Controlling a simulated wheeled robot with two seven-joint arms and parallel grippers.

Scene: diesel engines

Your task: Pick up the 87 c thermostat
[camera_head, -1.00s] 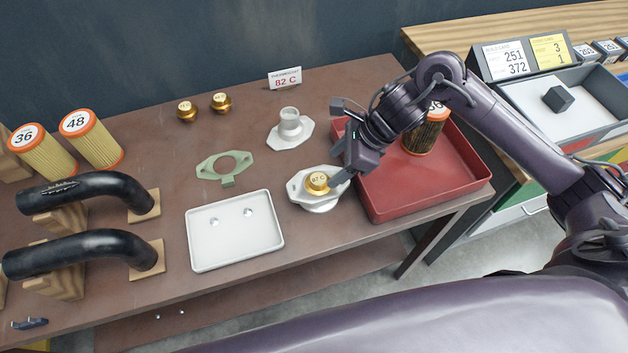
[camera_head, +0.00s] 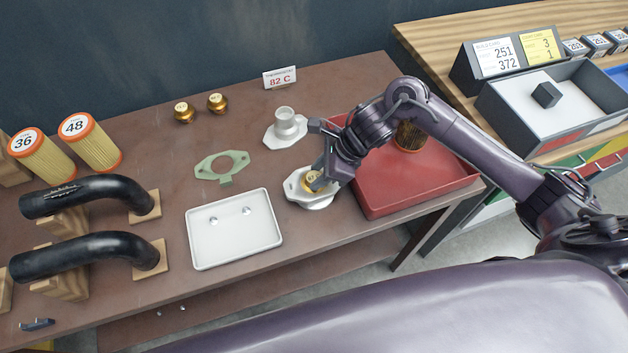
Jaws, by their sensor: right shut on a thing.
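The 87 C thermostat (camera_head: 308,178) is a small gold part with a pale labelled top. It sits in the opening of a silver housing (camera_head: 312,202) on the brown table, left of the red tray. My right gripper (camera_head: 317,181) is shut on the thermostat, coming in from the right, and its fingers hide part of the top. My left gripper is not in view.
The red tray (camera_head: 420,193) holds a filter (camera_head: 410,136), partly behind my arm. A second housing (camera_head: 285,127), a green gasket (camera_head: 221,166), a white tray (camera_head: 236,250) and two gold thermostats (camera_head: 184,112) lie around. An 82 C sign (camera_head: 280,79) stands behind.

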